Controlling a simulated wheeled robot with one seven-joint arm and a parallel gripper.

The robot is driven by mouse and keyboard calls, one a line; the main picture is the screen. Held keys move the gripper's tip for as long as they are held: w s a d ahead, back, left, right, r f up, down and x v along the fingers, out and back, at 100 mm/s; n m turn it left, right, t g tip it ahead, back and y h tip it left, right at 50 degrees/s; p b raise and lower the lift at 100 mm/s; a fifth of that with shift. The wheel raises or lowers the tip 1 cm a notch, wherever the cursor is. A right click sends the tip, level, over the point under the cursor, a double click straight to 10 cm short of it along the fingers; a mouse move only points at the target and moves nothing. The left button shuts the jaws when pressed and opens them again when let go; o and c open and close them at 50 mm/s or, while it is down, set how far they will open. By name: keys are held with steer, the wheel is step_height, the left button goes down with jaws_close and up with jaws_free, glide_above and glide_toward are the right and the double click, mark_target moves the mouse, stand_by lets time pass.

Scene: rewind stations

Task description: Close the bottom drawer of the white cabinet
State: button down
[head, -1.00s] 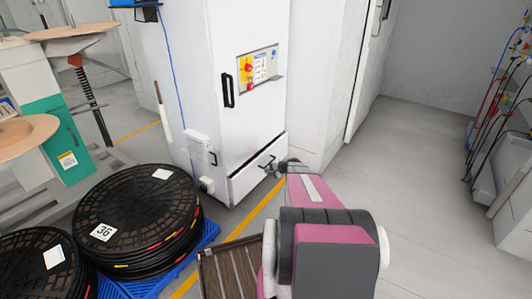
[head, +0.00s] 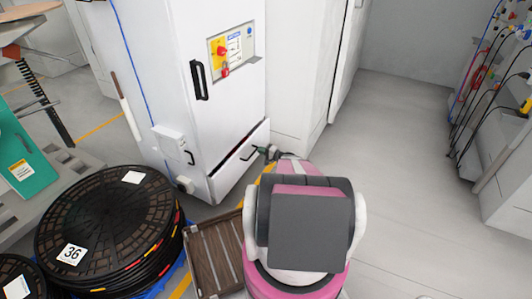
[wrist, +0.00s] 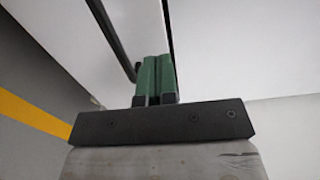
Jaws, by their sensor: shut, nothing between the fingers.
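The white cabinet (head: 222,100) stands left of centre in the head view. Its bottom drawer (head: 232,177) is at floor level, with a dark line along its top edge; I cannot tell exactly how far it stands out. The drawer's black handle (head: 250,153) is beside my gripper (head: 268,152). In the wrist view, the green fingers (wrist: 155,78) are together and empty, just right of the dark handle bar (wrist: 111,38). The fingertips point at the white drawer front (wrist: 60,42); whether they touch it is unclear.
A stack of black reels (head: 105,220) on a blue pallet stands at the left. A brown slatted platform (head: 217,255) lies on the floor beside my base. Cables hang on a rack (head: 490,85) at the right. The grey floor (head: 400,150) on the right is clear.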

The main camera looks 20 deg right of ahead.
mark_target(246, 145)
steer(key=x, duration=0.8)
steer(key=shift+w, duration=0.1)
steer(key=shift+a, duration=0.1)
steer(key=shift+x, duration=2.2)
steer(key=shift+w, duration=0.15)
